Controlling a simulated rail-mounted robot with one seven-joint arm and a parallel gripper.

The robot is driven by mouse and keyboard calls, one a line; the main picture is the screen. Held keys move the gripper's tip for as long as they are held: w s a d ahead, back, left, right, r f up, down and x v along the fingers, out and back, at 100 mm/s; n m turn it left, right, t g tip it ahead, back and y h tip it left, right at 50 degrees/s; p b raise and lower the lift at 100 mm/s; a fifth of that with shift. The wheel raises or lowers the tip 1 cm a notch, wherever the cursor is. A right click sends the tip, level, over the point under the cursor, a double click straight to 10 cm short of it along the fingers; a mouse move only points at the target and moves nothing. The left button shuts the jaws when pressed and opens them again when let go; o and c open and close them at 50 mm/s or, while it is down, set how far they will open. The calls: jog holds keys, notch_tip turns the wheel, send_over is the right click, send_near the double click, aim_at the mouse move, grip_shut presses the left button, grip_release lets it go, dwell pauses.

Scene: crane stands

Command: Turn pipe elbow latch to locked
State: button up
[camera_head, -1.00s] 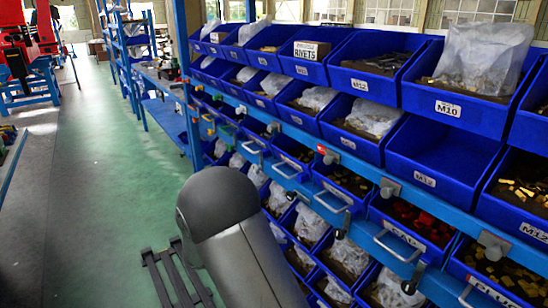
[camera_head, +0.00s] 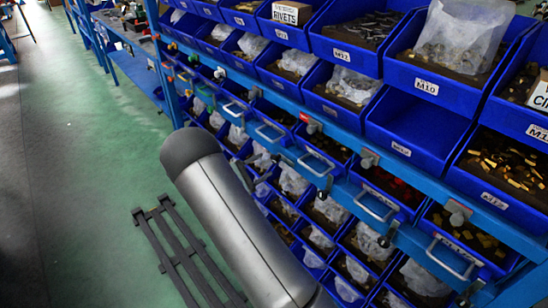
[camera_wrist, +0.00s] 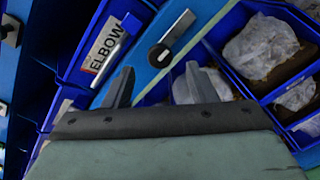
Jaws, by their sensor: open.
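In the wrist view, a blue drawer front carries a white label reading ELBOW (camera_wrist: 103,42). To its right, a grey latch bar (camera_wrist: 177,34) with a round dark pivot (camera_wrist: 159,55) sits on the blue rail, slanting up to the right. My gripper (camera_wrist: 158,77) is open, its two grey fingers pointing towards the rail on either side below the pivot. Nothing is between the fingers, and they look apart from the latch.
Blue bins fill the rack, including an M10 bin (camera_head: 448,85) and a RIVETS box (camera_head: 291,12). Bar handles (camera_head: 376,207) stick out from the drawers. A dark pallet (camera_head: 185,257) lies on the green floor, which is clear at left. Bagged parts (camera_wrist: 262,47) lie right of the latch.

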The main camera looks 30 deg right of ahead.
aim_at(273, 160)
jog(key=x, duration=0.6)
jog(key=shift+d+p, duration=0.1)
jog(key=shift+p, duration=0.3)
